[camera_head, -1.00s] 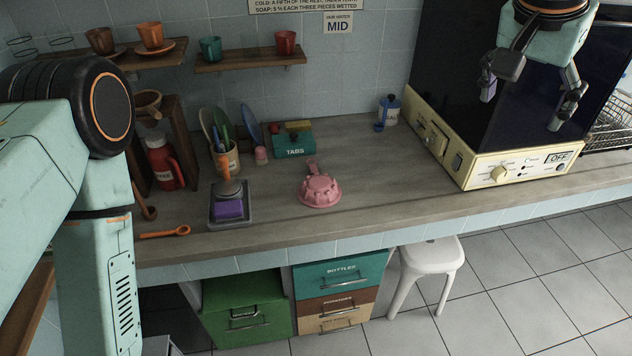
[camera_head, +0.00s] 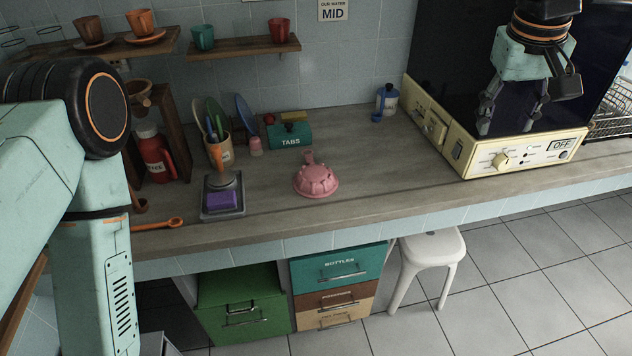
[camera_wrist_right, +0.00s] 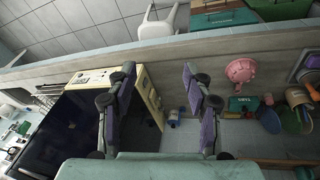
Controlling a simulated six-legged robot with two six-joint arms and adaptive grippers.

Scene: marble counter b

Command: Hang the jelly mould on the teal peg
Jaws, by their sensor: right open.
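My right gripper (camera_head: 507,115) is open and empty, high in front of the dark appliance and well to the right of the mould. In the right wrist view its two fingers (camera_wrist_right: 158,72) stand wide apart with nothing between them. My left arm is at the left edge; its gripper is out of view. I cannot make out a teal peg.
The cream appliance (camera_head: 508,162) marked OFF stands at the right. A teal TABS box (camera_head: 289,138), a utensil pot (camera_head: 222,155) and a grey tray (camera_head: 222,213) with a purple block stand left of the mould. Counter right of the mould is clear. Shelves with cups hang behind.

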